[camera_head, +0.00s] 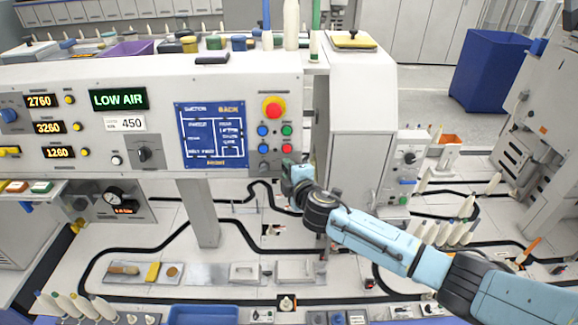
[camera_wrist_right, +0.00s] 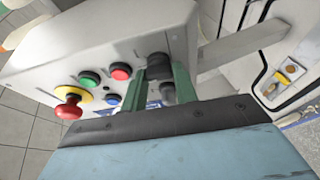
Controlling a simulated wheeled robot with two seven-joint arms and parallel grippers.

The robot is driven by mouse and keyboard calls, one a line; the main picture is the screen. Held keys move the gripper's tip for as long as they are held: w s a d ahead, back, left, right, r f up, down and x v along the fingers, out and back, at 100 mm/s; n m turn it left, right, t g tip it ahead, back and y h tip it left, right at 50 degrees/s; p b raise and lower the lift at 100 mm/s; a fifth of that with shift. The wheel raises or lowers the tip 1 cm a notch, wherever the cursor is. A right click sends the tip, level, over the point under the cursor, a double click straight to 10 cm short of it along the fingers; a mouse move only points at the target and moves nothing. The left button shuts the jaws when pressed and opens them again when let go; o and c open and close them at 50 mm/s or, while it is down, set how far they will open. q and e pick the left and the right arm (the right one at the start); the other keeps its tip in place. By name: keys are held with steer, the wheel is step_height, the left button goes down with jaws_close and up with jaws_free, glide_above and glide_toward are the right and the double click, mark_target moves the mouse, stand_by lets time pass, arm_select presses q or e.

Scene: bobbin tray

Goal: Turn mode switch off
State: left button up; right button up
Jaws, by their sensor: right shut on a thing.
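The black mode switch (camera_wrist_right: 158,62) sits at the end of the button panel in the right wrist view, between the green fingers of my right gripper (camera_wrist_right: 163,80). The gripper is shut on it. In the head view my right gripper (camera_head: 290,172) is at the lower right corner of the control panel (camera_head: 292,90) and hides most of the switch. Its exact pointer direction cannot be read. My left gripper is not in view.
A red emergency stop (camera_head: 273,107) on a yellow ring and several green, red and blue buttons sit just above my right gripper. A blue diagram display (camera_head: 211,134) is to their left. A black knob (camera_head: 143,154) is further left. A white post (camera_head: 200,215) stands below the panel.

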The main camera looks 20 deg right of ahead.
stand_by(0.4)
steer(key=o, duration=1)
steer(key=shift+s, duration=0.15)
steer(key=v, duration=1.3)
steer(key=shift+s+r+b, duration=0.1)
steer(key=shift+b, duration=0.2)
